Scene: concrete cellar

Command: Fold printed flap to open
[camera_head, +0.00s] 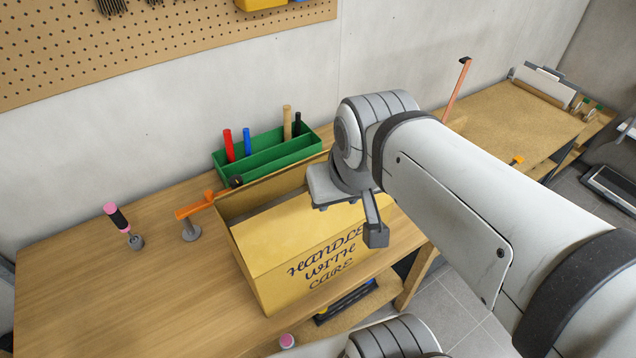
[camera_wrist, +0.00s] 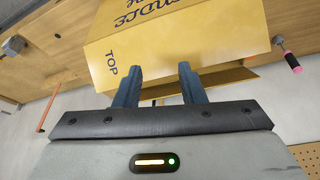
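A yellow cardboard box (camera_head: 262,290) stands on the wooden workbench in the head view. Dark "HANDLE WITH CARE" lettering marks its printed panel (camera_head: 300,240). Behind this panel, a gap into the box's dark inside shows along the back. My gripper (camera_head: 348,212) is over the box's right end, hiding part of it. In the wrist view, my gripper (camera_wrist: 160,78) has its two fingers spread with a clear gap. The box (camera_wrist: 180,50) fills the space beyond them, with "TOP" on its side face. Whether the fingers touch the box, I cannot tell.
A green organizer (camera_head: 270,152) with markers stands behind the box. An orange-armed stand (camera_head: 190,225) and a pink-and-black tool (camera_head: 118,218) are to the left. The bench's left front is clear. A second table (camera_head: 510,120) is at the right.

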